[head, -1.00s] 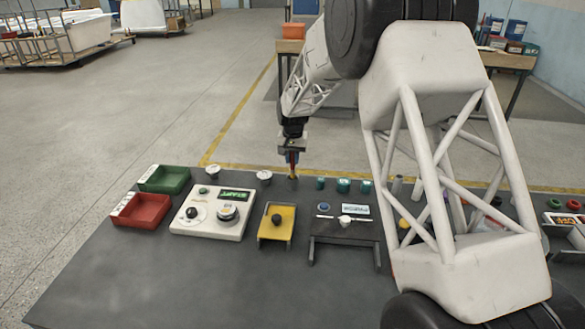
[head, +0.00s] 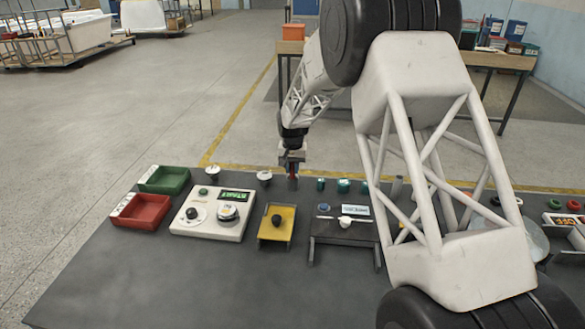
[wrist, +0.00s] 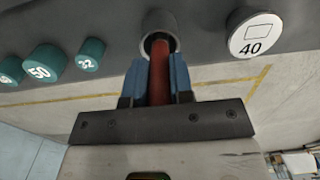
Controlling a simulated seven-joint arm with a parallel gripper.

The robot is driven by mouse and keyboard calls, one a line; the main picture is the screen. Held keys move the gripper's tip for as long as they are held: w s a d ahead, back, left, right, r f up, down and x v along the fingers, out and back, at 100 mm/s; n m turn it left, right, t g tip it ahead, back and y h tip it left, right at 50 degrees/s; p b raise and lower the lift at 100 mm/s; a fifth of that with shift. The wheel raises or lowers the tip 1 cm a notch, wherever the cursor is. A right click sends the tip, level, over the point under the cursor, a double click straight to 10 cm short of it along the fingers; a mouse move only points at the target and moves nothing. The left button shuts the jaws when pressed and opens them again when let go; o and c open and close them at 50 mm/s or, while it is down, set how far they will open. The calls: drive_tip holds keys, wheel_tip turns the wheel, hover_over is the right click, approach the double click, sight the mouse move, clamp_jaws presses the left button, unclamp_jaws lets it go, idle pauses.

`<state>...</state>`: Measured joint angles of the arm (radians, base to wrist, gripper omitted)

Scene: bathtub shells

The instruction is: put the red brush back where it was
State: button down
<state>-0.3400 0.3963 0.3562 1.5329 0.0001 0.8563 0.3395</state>
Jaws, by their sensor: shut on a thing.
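My gripper (head: 292,168) is at the far edge of the dark bench, shut on the red brush (wrist: 159,78). In the wrist view its two blue fingers (wrist: 159,66) press on either side of the red handle. The brush's lower end reaches into the mouth of a grey round holder (wrist: 160,22) and is hidden there. How deep it sits, and whether it touches the bottom, I cannot tell.
White-topped weight (wrist: 255,33) marked 40 stands on one side of the holder, several teal weights (wrist: 44,62) on the other. On the bench (head: 170,270) are red (head: 140,211) and green (head: 163,180) trays, a control box (head: 213,214) and a yellow stand (head: 277,223). The front left is clear.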

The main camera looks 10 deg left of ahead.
drive_tip(key=shift+f, duration=0.15)
drive_tip(key=c, duration=1)
unclamp_jaws()
wheel_tip(320, 180, up, 12)
drive_tip(key=shift+r, duration=0.15)
idle(0.6)
